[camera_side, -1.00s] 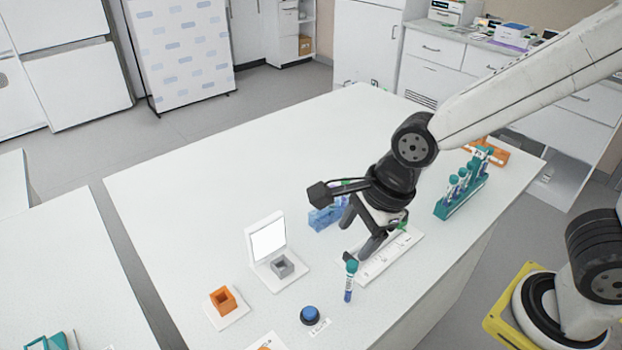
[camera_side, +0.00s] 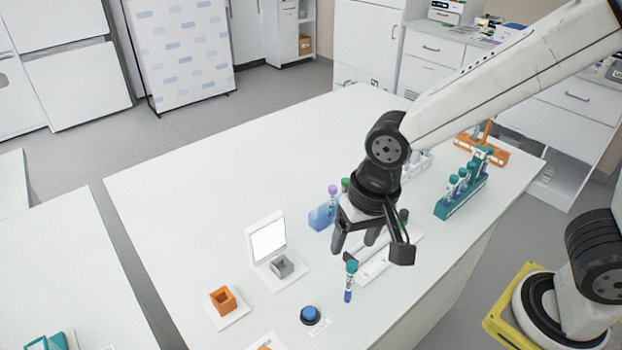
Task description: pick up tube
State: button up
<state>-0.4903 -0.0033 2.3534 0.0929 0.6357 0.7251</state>
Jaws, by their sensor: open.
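A tube with a teal cap (camera_side: 350,281) stands near the front edge of the white table, at the front end of a white track (camera_side: 372,266). My gripper (camera_side: 356,250) is open and empty, above and just behind this tube, with its fingers pointing down. Whether the fingers touch anything on the track is hard to tell. More teal-capped tubes (camera_side: 463,180) stand in a teal rack (camera_side: 450,211) at the right. A purple-capped tube (camera_side: 333,196) stands in a blue rack (camera_side: 320,218) behind my gripper.
A white stand with a screen (camera_side: 268,242) and a grey block (camera_side: 282,267) is left of my gripper. An orange holder (camera_side: 223,300) and a blue button (camera_side: 310,314) are at the front. An orange rack (camera_side: 481,148) stands behind the teal rack. The table's left and back are clear.

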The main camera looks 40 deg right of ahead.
aim_at(352, 264)
jog(key=n, duration=0.4)
jog(key=shift+f, duration=0.15)
jog(key=n, duration=0.4)
jog(key=shift+w+f+n+g+h, duration=0.1)
jog(key=shift+n+g+h, duration=0.2)
jog(key=shift+n+g, duration=0.1)
jog(key=n, duration=0.4)
jog(key=shift+f, duration=0.1)
jog(key=n, duration=0.4)
jog(key=shift+f+n+g+h, duration=0.1)
jog(key=shift+n+g+h, duration=0.2)
jog(key=shift+h, duration=0.1)
jog(key=shift+f, duration=0.1)
jog(key=shift+f, duration=1.25)
jog(key=shift+d+f, duration=0.15)
jog(key=shift+f, duration=2.45)
